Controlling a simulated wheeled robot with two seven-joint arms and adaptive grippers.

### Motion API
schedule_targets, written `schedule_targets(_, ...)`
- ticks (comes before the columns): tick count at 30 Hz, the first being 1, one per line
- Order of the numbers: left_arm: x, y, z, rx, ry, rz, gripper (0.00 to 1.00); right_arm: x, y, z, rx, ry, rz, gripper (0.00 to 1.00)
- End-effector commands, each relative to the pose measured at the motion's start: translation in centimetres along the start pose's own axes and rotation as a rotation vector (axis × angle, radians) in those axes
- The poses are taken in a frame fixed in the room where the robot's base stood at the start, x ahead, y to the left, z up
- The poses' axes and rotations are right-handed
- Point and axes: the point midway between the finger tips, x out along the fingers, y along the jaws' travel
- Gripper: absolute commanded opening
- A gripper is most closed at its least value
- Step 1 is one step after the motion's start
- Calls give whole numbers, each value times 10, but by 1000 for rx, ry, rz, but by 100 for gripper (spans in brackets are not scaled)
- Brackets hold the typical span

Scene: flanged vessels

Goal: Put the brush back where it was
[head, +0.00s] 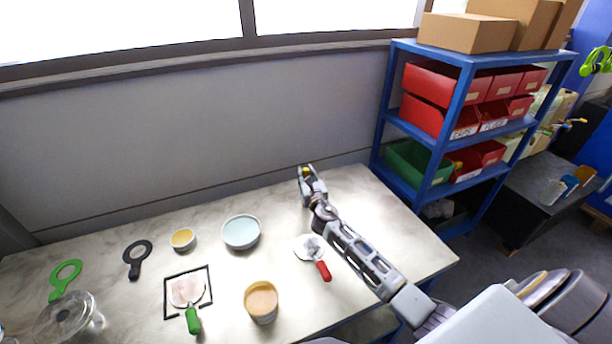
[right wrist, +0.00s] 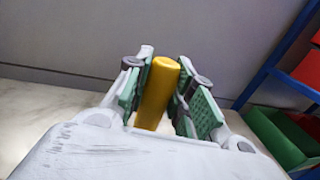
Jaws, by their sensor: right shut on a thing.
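My right gripper (head: 305,170) is at the far edge of the marbled table, near the wall. It is shut on an upright yellow cylindrical handle, which the right wrist view shows between the green finger pads (right wrist: 158,90). This looks like the brush (right wrist: 160,80); its bristles are hidden. In the head view only a small yellow tip of it shows. My left gripper is not in view.
A red-handled tool (head: 322,270), a tan cup (head: 261,305), a pale blue bowl (head: 241,234), a small yellow-filled bowl (head: 182,240), a black ring tool (head: 137,260), a green one (head: 64,280) and a clear jar (head: 70,318) stand about. A blue shelf (head: 455,110) is at right.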

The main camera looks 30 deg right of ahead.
Motion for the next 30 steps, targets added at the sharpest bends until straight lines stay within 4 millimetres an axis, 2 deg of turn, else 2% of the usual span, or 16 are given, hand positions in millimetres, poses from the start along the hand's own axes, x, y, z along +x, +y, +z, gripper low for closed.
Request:
schedule_targets(2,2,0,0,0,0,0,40,0,0,-2,0,0,0,0)
schedule_targets(3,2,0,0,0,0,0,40,0,0,-3,0,0,0,25)
schedule_targets(8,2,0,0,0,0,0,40,0,0,-2,0,0,0,46)
schedule_targets(24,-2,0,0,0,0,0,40,0,0,2,0,0,0,46)
schedule_targets(30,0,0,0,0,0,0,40,-14,0,0,-2,1,1,46)
